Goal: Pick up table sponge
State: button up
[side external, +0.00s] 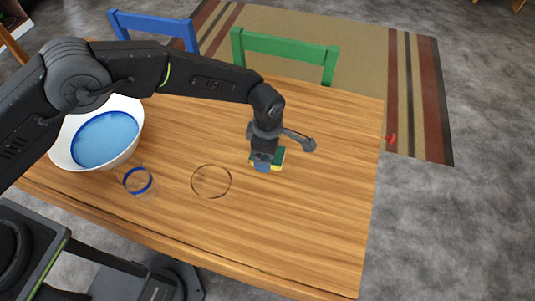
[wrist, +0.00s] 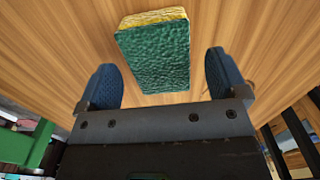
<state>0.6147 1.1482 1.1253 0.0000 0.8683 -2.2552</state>
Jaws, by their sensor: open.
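The sponge (wrist: 155,55) has a dark green scouring face and a yellow body, and lies on the wooden table (side external: 330,180). In the side view the sponge (side external: 280,154) is partly hidden behind my gripper (side external: 262,166), which points down over it. In the wrist view my gripper (wrist: 163,85) is open, with a blue pad on each side. The sponge lies ahead of and between the two pads, with a gap on both sides and nothing held. I cannot tell the exact height of the fingertips above the table.
A white bowl with a blue inside (side external: 105,138) stands at the table's left. A clear glass with a blue band (side external: 138,181) and a thin dark ring, perhaps a glass rim (side external: 211,181), are nearer my gripper. Blue (side external: 155,26) and green (side external: 285,48) chairs stand behind. The table's right part is clear.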

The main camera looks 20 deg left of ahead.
jog(key=shift+f, duration=0.85)
jog(key=c, duration=1)
jog(key=shift+r, duration=0.2)
jog(key=shift+r, duration=0.6)
notch_tip(320, 180, up, 3)
jog(key=w+a+r, duration=0.2)
jog(key=a+r, duration=0.4)
jog(key=a, duration=0.5)
jog(key=shift+a+r, duration=0.25)
jog(key=shift+a, duration=0.05)
